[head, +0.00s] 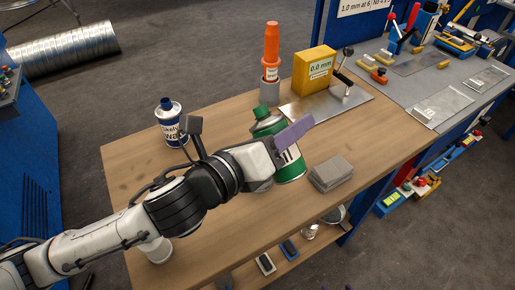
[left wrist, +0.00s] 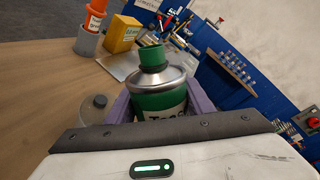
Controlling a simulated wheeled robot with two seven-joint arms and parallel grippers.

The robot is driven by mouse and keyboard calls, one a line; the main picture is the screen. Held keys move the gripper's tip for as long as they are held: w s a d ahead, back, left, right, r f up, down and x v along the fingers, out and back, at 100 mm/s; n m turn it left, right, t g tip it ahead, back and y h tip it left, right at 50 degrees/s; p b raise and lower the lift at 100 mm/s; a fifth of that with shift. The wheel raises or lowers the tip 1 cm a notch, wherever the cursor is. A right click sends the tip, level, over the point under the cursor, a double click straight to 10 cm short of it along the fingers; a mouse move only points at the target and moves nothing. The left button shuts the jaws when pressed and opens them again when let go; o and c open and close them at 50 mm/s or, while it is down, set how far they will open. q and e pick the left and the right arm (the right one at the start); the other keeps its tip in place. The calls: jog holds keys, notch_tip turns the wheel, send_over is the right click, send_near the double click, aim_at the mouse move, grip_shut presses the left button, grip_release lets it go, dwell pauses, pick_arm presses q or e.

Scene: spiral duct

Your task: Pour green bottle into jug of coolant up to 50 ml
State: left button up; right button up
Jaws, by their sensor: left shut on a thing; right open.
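The green bottle (head: 292,168) has a silver shoulder and a green top. My left gripper (head: 294,134), with purple fingers, is shut around it. In the head view the bottle leans a little to the left; I cannot tell whether its base touches the table. In the left wrist view the bottle (left wrist: 160,98) stands between the fingers, its label partly hidden. A greyish, see-through vessel (left wrist: 95,107), perhaps the jug, is left of the bottle there, partly covered by my gripper. In the head view my arm hides most of it. My right gripper is not in view.
A blue and white bottle (head: 170,122) stands at the left. An orange bottle in a grey holder (head: 270,93), a yellow gauge box (head: 315,69) and a metal plate (head: 345,100) are behind. Grey tiles (head: 332,173) lie right of the bottle. Bare wooden table (head: 225,122) lies between.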

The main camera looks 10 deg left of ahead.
pick_arm(q)
jog(key=shift+s+d+f+n+g+h+b, duration=0.2)
jog(key=shift+d+f+n+g+h+b, duration=0.15)
jog(key=shift+n+b, duration=0.55)
dwell(2.2)
jog(key=shift+s+r+n+g, duration=0.1)
jog(key=shift+r+n+g, duration=0.3)
jog(key=shift+n, duration=0.3)
dwell(1.8)
jog(key=shift+s+d+f+n+h+b, duration=0.15)
jog(key=shift+f+n+h+b, duration=0.15)
jog(key=shift+n+b, duration=0.35)
dwell(1.8)
